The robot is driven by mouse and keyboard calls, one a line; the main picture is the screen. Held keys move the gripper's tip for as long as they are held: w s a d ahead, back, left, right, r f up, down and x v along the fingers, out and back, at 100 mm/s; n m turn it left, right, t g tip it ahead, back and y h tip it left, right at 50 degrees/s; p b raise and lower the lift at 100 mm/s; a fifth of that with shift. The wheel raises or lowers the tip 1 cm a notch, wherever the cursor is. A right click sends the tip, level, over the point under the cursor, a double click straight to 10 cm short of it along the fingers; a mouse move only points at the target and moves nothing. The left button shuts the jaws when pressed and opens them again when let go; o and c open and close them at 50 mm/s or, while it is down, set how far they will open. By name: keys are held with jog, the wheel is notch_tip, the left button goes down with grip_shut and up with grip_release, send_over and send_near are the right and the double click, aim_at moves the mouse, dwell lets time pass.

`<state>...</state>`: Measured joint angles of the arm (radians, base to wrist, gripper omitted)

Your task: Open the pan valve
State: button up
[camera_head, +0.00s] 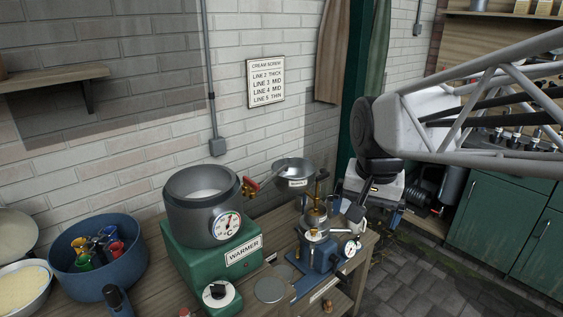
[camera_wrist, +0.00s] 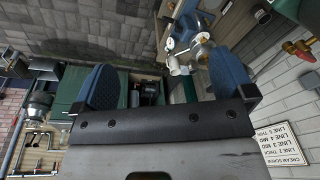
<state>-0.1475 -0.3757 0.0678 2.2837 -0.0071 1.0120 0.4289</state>
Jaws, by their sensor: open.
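The pan (camera_head: 201,205) is a grey metal pot with pale liquid and a dial thermometer, standing on the green warmer (camera_head: 212,256). Its valve has a red handle (camera_head: 250,186) and a brass body, on the pan's right side. The red handle also shows at the right edge of the wrist view (camera_wrist: 291,47). My gripper (camera_wrist: 164,84) has its two blue fingers wide apart with nothing held between them. In the head view it hangs to the right of the bench, well apart from the valve, with its fingertips partly hidden.
A blue tub (camera_head: 98,262) of coloured items is at left. A wall sign (camera_head: 265,82) lists cream screw settings. Green cabinets (camera_head: 491,228) are at right.

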jog(key=w+a+r+m+g, duration=0.1)
jog(key=w+a+r+m, duration=0.15)
jog(key=w+a, duration=1.05)
jog(key=m, duration=0.3)
send_over(251, 180)
notch_tip(251, 180, down, 3)
jog(key=shift+f+g, duration=0.1)
jog(key=shift+g, duration=0.3)
jog(key=shift+s+f, duration=0.1)
jog(key=shift+f, duration=3.8)
jog(key=c, duration=0.8)
jog(key=shift+c, duration=0.2)
